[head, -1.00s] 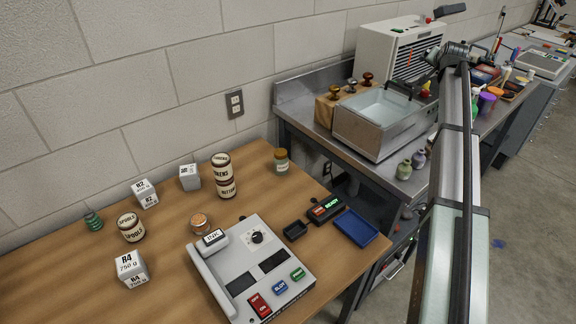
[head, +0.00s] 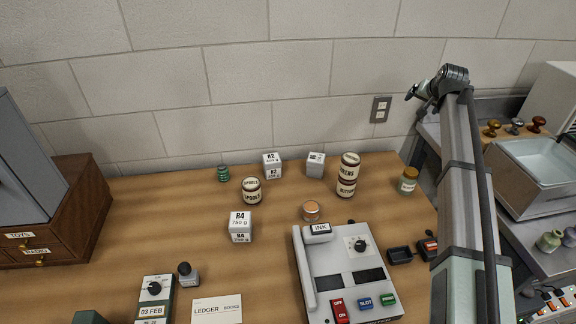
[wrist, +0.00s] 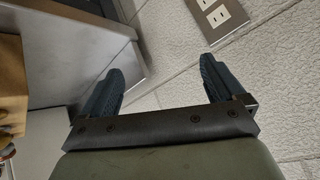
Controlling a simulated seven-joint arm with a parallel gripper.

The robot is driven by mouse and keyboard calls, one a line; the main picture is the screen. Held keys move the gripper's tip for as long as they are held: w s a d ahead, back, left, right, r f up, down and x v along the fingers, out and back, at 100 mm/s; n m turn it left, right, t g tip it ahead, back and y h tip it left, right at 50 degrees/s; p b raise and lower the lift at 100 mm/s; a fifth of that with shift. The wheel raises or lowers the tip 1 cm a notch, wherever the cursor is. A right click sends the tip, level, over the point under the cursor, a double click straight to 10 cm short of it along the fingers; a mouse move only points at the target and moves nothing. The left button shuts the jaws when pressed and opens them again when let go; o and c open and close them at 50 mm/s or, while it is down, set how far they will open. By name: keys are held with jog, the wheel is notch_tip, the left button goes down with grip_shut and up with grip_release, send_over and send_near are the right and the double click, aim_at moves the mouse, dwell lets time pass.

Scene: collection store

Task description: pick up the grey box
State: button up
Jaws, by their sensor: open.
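A small light grey box (head: 316,165) stands on the wooden table (head: 130,215) near the wall in the head view. Its label is too small to read. To its left is a similar pale box marked R2 (head: 272,166), and nearer is a larger pale box marked R4 (head: 240,227). My gripper (head: 410,92) is raised high to the right of the boxes, in front of the wall. In the wrist view its two dark fingers (wrist: 161,75) are apart, with nothing between them. The boxes are outside the wrist view.
Stacked labelled jars (head: 347,175) stand just right of the grey box. A spools jar (head: 252,190), a green jar (head: 223,173) and an orange-lidded jar (head: 311,211) are near. A button device (head: 347,275) lies in front. A wooden cabinet (head: 75,205) stands left.

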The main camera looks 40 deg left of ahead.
jog(key=s+a+f+n+g, duration=0.1)
jog(key=s+a+f+n, duration=0.15)
jog(key=s+a, duration=0.6)
jog(key=s+a+f+n+g, duration=0.15)
jog(key=s+a+f, duration=0.3)
jog(key=a, duration=0.65)
jog(key=n+g+h, duration=0.1)
jog(key=n+g, duration=0.1)
jog(key=n, duration=0.3)
send_over(272, 165)
jog(key=d, duration=0.2)
notch_tip(272, 165, down, 6)
jog(key=x, duration=1.3)
jog(key=shift+s+a+f, duration=0.3)
jog(key=shift+a, duration=0.1)
jog(key=shift+c, duration=0.3)
jog(key=c, duration=1.4)
